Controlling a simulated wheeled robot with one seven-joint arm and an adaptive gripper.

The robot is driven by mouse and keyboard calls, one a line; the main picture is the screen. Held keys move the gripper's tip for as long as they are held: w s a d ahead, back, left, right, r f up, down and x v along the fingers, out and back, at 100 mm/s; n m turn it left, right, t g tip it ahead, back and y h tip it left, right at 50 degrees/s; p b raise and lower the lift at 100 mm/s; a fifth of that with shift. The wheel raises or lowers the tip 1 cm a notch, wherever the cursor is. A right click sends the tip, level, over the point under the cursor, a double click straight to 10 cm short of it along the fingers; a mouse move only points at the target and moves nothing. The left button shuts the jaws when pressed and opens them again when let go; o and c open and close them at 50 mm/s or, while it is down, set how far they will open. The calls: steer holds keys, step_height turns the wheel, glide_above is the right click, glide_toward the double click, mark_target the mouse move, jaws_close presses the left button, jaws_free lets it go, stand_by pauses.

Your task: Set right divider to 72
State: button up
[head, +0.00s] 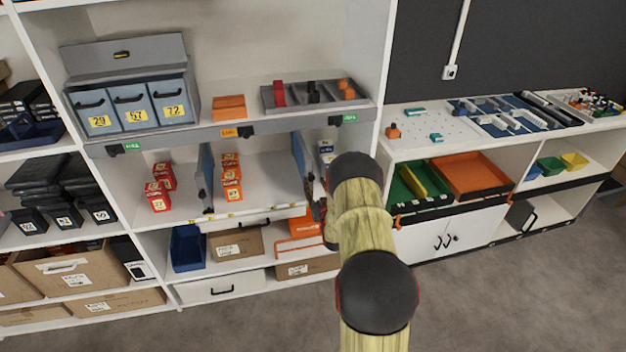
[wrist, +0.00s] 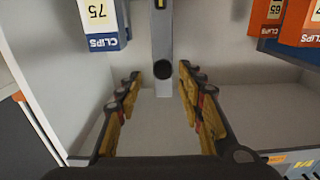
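The right divider (head: 298,157) is a blue-grey upright panel between the orange boxes (head: 231,177) and the blue-and-white boxes (head: 326,150) on the middle shelf. In the wrist view, its grey front edge (wrist: 162,45) with a round black knob (wrist: 165,74) shows between my fingers. My gripper (wrist: 159,76) is open, with a yellow-padded finger on each side of the edge and visible gaps to both. In the head view my gripper (head: 319,203) is at the shelf front, partly hidden by my arm. The yellow marks (head: 230,215) on the shelf edge are too small to read.
The left divider (head: 206,176) stands between red boxes (head: 159,188) and the orange boxes. The shelf floor around the divider is bare.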

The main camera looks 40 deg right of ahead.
steer(key=v, duration=0.7)
steer(key=shift+s, duration=0.25)
steer(key=s+a+f+g+y, duration=0.1)
steer(key=s+f+g, duration=0.15)
steer(key=f, duration=0.45)
steer(key=s+a+f+g+y, duration=0.1)
steer(key=s+f+g+y, duration=0.15)
steer(key=f, duration=0.35)
steer(key=s+a+g+y, duration=0.2)
steer(key=s+a+g, duration=0.2)
steer(key=s+a, duration=0.1)
steer(key=s+a+r+n+y, duration=0.1)
steer(key=s+a+r, duration=0.4)
steer(key=a+r, duration=0.7)
steer(key=s+a+r+n+y, duration=0.1)
steer(key=s+a+r+n, duration=0.2)
steer(key=a+r, duration=1)
steer(key=s+a+r+n+y, duration=0.2)
steer(key=s+a+r, duration=0.7)
steer(key=a+r, duration=0.3)
step_height(320, 180, up, 3)
steer(key=shift+a+f+g, duration=0.2)
steer(key=shift+a+g, duration=0.1)
steer(key=shift+a, duration=0.1)
